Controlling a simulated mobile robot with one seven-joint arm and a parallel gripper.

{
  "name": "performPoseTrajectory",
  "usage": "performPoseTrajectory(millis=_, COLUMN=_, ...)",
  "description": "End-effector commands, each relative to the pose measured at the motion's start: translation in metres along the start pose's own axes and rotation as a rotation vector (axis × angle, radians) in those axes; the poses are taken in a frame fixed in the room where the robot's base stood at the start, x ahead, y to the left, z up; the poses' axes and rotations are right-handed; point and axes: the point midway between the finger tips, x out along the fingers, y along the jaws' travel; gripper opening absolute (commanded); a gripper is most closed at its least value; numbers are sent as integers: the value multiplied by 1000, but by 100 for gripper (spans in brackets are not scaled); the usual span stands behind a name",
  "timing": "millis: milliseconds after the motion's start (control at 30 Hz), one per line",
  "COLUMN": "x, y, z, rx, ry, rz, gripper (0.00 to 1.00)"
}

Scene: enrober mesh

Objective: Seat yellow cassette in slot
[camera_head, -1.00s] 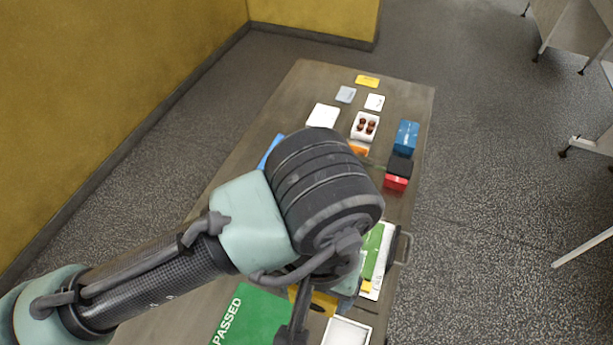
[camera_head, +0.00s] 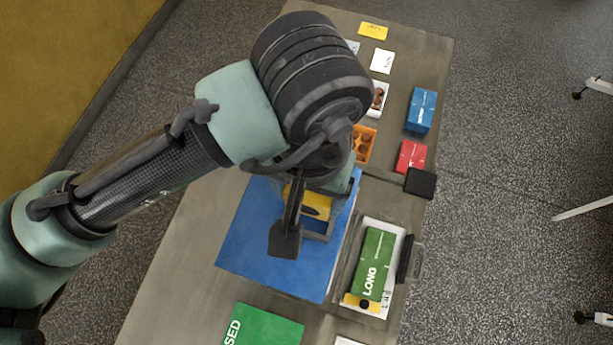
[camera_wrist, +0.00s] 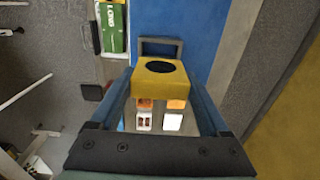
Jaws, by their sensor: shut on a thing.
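The yellow cassette (camera_wrist: 160,78), with a black oval on its face, is between the fingers of my gripper (camera_wrist: 160,88) in the wrist view. My gripper is shut on it. In the head view the cassette (camera_head: 314,204) shows partly behind my wrist, above the blue mat (camera_head: 250,250). A grey open frame (camera_wrist: 178,42) lies just beyond the cassette over the blue mat; it also shows in the head view (camera_head: 318,230). I cannot tell whether the cassette touches this frame, or whether the frame is the slot.
A white tray (camera_head: 393,283) with a green "LONG" box (camera_head: 374,262) stands right of the mat. A black plate (camera_head: 420,183), red box (camera_head: 411,156), blue box (camera_head: 421,110) and orange tray (camera_head: 362,144) lie farther away. A green mat (camera_head: 265,328) is at the near edge.

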Motion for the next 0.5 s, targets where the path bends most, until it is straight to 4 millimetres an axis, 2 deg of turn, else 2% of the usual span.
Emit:
performPoseTrajectory(millis=200, x=35, y=0, z=1, rx=-2, ry=-3, rz=1, gripper=21)
performPoseTrajectory(millis=500, x=65, y=0, z=1, rx=-2, ry=-2, rz=2, gripper=21)
